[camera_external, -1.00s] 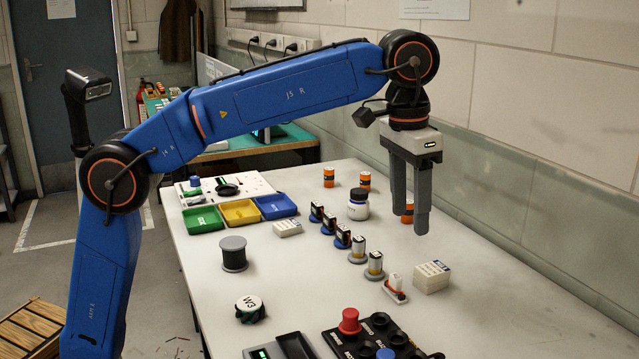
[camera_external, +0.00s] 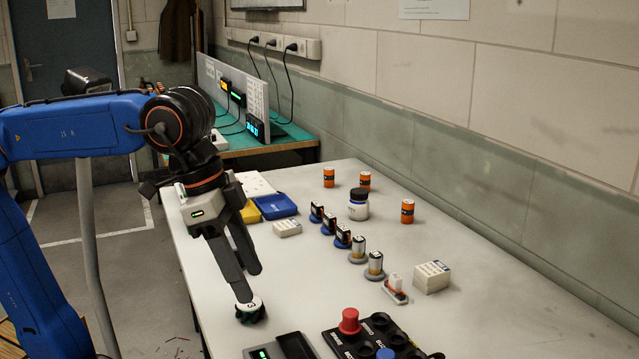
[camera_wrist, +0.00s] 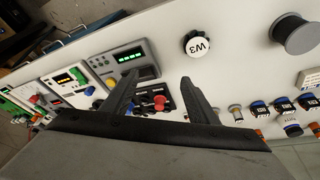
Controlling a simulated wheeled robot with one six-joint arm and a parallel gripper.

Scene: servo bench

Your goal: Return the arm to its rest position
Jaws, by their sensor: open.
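My gripper (camera_external: 248,285) is at the left side of the white bench (camera_external: 300,270) in the external view, pointing down and tilted. Its two dark fingers are apart with nothing between them. The fingertips appear just above or in front of the round white-topped W3 piece (camera_external: 254,309); whether they touch cannot be told there. In the wrist view the open fingers (camera_wrist: 158,88) frame the bench, and the W3 piece (camera_wrist: 197,43) lies clear of them.
A black rack with red and blue knobs (camera_external: 349,322) stands at the front. Small motors, orange cells (camera_external: 407,211), a white jar (camera_external: 358,205) and a white box (camera_external: 432,277) stand along the right. A grey spool (camera_wrist: 300,35) shows in the wrist view. The bench's middle is clear.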

